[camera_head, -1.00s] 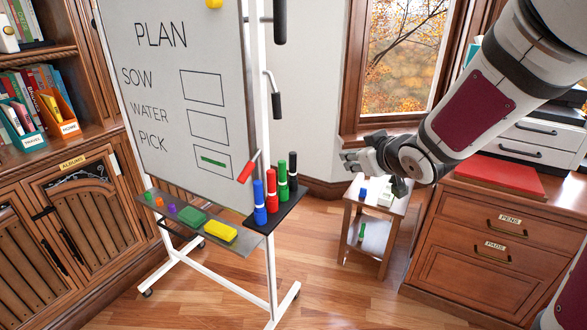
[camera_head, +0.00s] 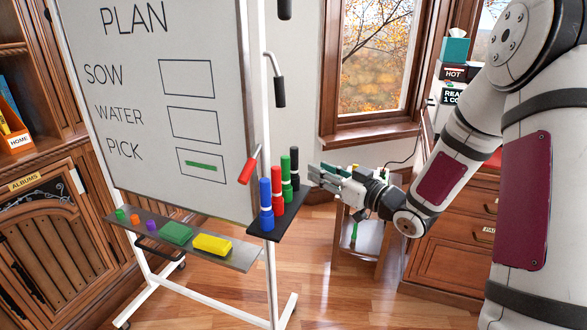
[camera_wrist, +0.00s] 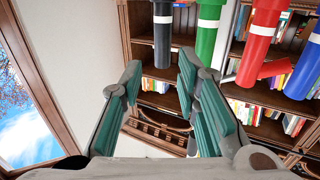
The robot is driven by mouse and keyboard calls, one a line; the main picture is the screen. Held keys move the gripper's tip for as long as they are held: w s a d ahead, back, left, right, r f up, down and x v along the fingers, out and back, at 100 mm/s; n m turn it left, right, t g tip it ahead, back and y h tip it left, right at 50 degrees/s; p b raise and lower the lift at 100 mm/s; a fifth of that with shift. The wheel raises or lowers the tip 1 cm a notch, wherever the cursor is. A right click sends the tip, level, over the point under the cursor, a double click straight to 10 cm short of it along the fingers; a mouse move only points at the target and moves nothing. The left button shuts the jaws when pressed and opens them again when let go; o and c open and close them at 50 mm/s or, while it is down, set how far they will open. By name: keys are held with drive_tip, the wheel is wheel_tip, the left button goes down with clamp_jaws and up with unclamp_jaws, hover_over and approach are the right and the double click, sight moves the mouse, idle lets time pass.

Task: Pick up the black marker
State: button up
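The black marker (camera_head: 294,165) stands upright at the back end of a row of markers on the dark holder (camera_head: 262,231) beside the whiteboard. It also shows in the wrist view (camera_wrist: 162,40), at the top, beyond the gap between my fingers. My gripper (camera_head: 315,174) is just right of the black marker and points left toward it. In the wrist view my gripper (camera_wrist: 160,85) is open with nothing between its green-padded fingers. The marker seems apart from both fingers.
A green marker (camera_head: 286,178), a red marker (camera_head: 277,192) and a blue marker (camera_head: 265,205) stand close by in the same row. A tilted red marker (camera_head: 247,170) is by the board's edge. The whiteboard tray (camera_head: 240,256) holds a yellow eraser (camera_head: 212,243) and a green eraser (camera_head: 175,233).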

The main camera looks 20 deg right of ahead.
sight(297, 157)
drive_tip(key=shift+r+b+x, duration=0.2)
drive_tip(key=shift+b+x, duration=0.25)
drive_tip(key=shift+x, duration=2.1)
drive_tip(key=shift+r+b+x, duration=0.2)
drive_tip(key=shift+b+x, duration=0.2)
drive_tip(key=shift+x, duration=2.15)
drive_tip(key=shift+s+a, duration=0.1)
drive_tip(key=shift+a, duration=0.05)
drive_tip(key=c, duration=0.7)
